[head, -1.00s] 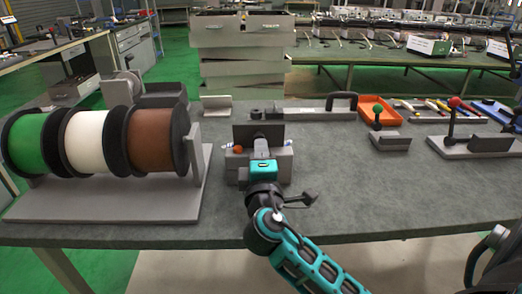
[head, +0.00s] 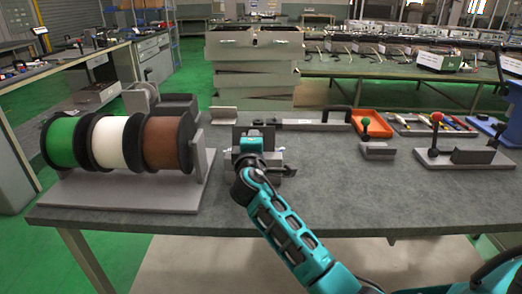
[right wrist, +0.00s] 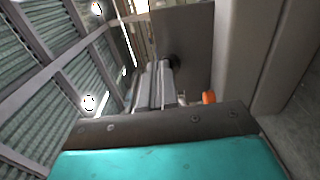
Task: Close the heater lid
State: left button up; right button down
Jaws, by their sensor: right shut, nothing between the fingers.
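The heater (head: 275,157) is a small grey box on the table, left of the middle in the head view, partly covered by my right arm. Its lid (head: 268,133) seems to be a dark plate standing up at the back. In the right wrist view the lid (right wrist: 186,42) is a dark upright plate ahead of the fingers, with an orange knob (right wrist: 208,97) beside them. My right gripper (right wrist: 163,84) is shut and empty, pointing at the lid. I cannot tell whether it touches. My left gripper is not in view.
A stand with green, white and brown spools (head: 165,143) is to the left. The table front (head: 360,203) is clear.

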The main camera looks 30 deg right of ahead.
jog(key=shift+w+d+r, duration=0.3)
jog(key=shift+w+d, duration=0.1)
jog(key=shift+w, duration=0.2)
jog(key=shift+w+d+r, duration=0.1)
jog(key=shift+w+d, duration=0.05)
jog(key=shift+w, duration=0.15)
jog(key=shift+b+x, duration=0.3)
jog(key=shift+x, duration=1.2)
jog(key=shift+w+d+r+p, duration=0.1)
jog(key=shift+w+d+p, duration=0.3)
jog(key=shift+w, duration=0.25)
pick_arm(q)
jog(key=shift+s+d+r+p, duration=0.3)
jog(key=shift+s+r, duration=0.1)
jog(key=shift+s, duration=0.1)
pick_arm(e)
jog(key=shift+w+d+f+g+y, duration=0.2)
jog(key=shift+w+f+g+y, duration=0.2)
jog(key=shift+g, duration=0.2)
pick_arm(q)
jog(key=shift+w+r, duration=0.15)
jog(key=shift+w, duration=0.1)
